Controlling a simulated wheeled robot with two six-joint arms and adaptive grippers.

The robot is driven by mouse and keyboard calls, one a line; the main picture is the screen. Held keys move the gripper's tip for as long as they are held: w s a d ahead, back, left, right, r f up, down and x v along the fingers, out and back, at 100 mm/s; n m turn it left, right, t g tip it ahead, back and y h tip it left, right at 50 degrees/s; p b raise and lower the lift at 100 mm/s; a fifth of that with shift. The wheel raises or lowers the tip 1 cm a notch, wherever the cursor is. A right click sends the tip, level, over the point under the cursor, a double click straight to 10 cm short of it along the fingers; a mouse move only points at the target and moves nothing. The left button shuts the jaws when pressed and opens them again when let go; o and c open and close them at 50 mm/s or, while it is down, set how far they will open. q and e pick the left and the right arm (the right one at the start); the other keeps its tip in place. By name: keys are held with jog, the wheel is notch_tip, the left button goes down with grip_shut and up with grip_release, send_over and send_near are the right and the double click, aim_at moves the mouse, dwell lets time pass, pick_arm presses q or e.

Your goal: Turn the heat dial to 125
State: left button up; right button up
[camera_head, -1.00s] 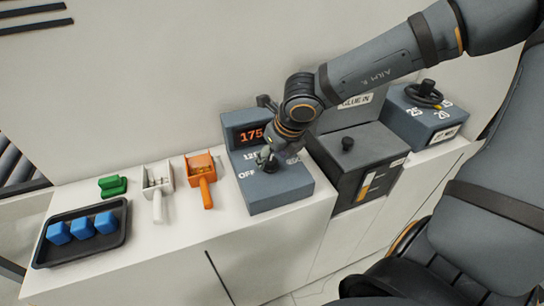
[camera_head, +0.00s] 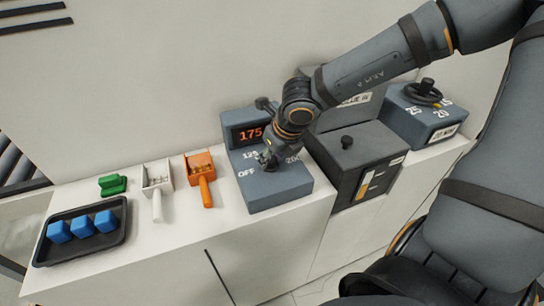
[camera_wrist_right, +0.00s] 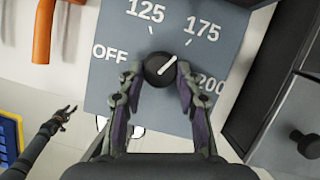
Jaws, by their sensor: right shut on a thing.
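The heat dial (camera_wrist_right: 160,69) is a round black knob with a white pointer line on the grey heat box (camera_head: 275,193). Its face is marked OFF, 125, 175 and 200. In the right wrist view the pointer leans up and right, toward the 175 mark. The red display (camera_head: 251,134) reads 175. My right gripper (camera_wrist_right: 160,74) is shut on the dial, one finger on each side; in the head view the wrist hides much of it. My left gripper (camera_wrist_right: 66,113) shows small at the lower left of the right wrist view, its fingers apart and away from the box.
A dark box with a knob (camera_head: 347,142) stands close on the right, then another dial box (camera_head: 414,127).

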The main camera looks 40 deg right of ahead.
jog(key=shift+n, duration=0.3)
jog(key=shift+f+n+y+b, duration=0.1)
jog(key=shift+n+y+b, duration=0.3)
jog(key=shift+n+b, duration=0.2)
jog(key=n+y, duration=0.1)
jog(key=n, duration=0.1)
jog(key=shift+w+d+n, duration=0.1)
jog(key=shift+d+n, duration=0.05)
jog(key=shift+n, duration=0.15)
jog(key=n+g+y, duration=0.1)
jog(key=n, duration=0.3)
jog(key=shift+w+d, duration=0.1)
jog(key=shift+d, duration=0.1)
jog(key=shift+w+n+g+y, duration=0.1)
jog(key=shift+n+g+y, duration=0.4)
jog(key=shift+n, duration=1.1)
jog(key=o, duration=1.2)
jog(key=shift+c, duration=0.2)
